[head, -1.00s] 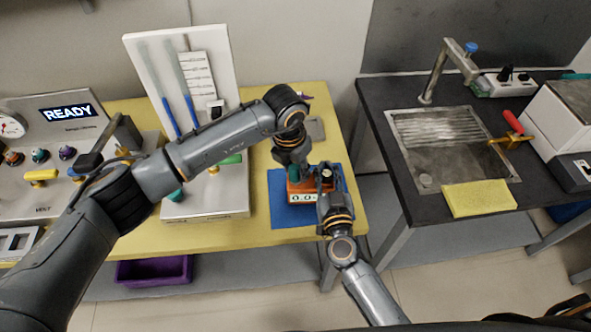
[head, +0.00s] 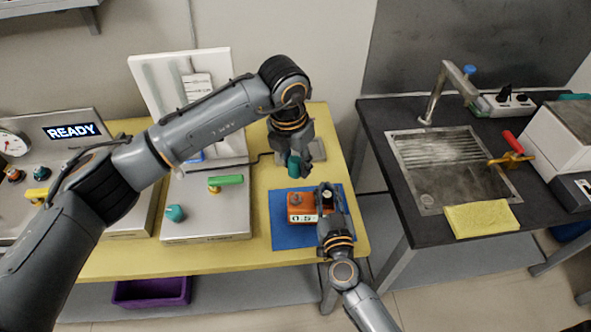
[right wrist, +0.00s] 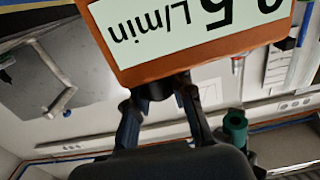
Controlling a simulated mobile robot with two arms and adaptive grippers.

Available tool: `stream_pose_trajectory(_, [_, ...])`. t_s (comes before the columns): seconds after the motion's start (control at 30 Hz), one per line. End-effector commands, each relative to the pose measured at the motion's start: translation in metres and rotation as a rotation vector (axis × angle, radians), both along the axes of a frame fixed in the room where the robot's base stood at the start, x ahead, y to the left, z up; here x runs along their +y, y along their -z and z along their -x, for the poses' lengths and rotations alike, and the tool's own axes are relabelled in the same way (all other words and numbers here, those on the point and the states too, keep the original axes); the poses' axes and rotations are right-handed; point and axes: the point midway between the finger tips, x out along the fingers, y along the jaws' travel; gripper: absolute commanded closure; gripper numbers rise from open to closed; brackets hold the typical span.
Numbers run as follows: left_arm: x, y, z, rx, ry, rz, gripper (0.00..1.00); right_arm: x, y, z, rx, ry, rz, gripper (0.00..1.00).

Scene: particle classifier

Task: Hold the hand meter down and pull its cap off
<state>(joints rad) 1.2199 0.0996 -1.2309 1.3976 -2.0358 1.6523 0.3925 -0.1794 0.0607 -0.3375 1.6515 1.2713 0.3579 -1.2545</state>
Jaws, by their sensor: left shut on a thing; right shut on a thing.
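The hand meter (head: 301,201) is an orange box on a blue mat (head: 292,238). Its pale display reads 0.5, and part of the display shows large and upside down in the right wrist view (right wrist: 175,35). My right gripper (head: 326,197) is shut on the meter's right side; its fingers meet the orange body in the right wrist view. My left gripper (head: 302,161) is shut on a teal cap (head: 294,167), behind and above the meter and apart from it. A hollow teal piece (right wrist: 235,127) shows in the right wrist view.
The yellow table (head: 262,185) has a white-based stand with a green-handled valve (head: 226,180) and a teal knob (head: 175,213) on the left. A dark counter with a sink (head: 450,165) and yellow cloth (head: 482,218) is on the right, across a gap.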

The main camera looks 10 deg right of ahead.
Motion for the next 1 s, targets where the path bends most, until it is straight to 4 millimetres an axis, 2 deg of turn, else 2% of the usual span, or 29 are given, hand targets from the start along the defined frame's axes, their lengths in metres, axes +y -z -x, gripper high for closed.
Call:
stream_pose_trajectory(0.43, [0.000, -0.004, 0.000, 0.000, 0.001, 0.001, 0.92, -0.002, 0.002, 0.001, 0.003, 0.003, 0.003, 1.00])
stream_pose_trajectory(1.0, [-0.001, -0.032, 0.000, 0.000, 0.001, 0.001, 0.92, -0.002, 0.002, 0.001, 0.004, 0.003, 0.002, 1.00])
